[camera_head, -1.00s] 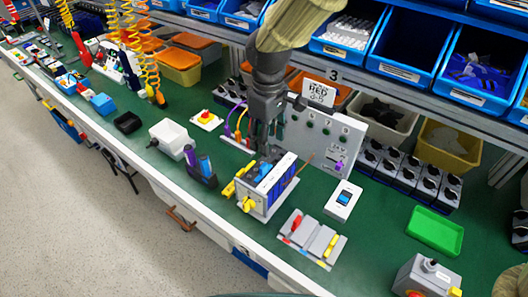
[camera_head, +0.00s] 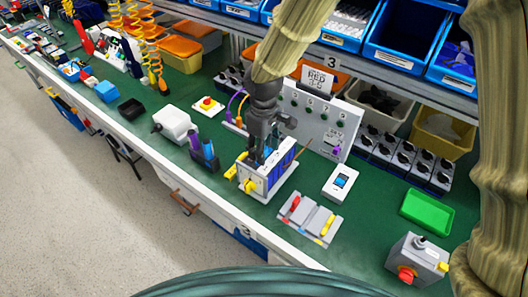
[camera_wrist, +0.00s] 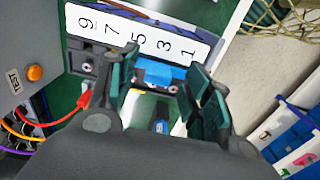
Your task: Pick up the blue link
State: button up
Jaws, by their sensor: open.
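The blue link (camera_wrist: 165,74) shows in the wrist view as a small blue block beside a white label strip with the numbers 9, 7, 5, 3, 1. It appears between the two dark fingers of my gripper (camera_wrist: 165,88), which stand apart with nothing gripped. Whether either finger touches it, I cannot tell. In the head view my gripper (camera_head: 262,151) points down over the white and blue terminal box (camera_head: 270,178), which has yellow plugs on its left end. There my gripper largely hides the link.
A red cable plug (camera_wrist: 84,98) is left of the fingers in the wrist view. In the head view a panel with round green buttons (camera_head: 318,115) stands behind the box. A board with red and yellow handles (camera_head: 311,221) and a white switch (camera_head: 340,184) are to the right.

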jog(key=shift+w+f, duration=0.25)
jog(key=shift+f, duration=0.4)
jog(key=shift+s+r, duration=0.1)
jog(key=shift+s, duration=0.15)
jog(key=c, duration=0.9)
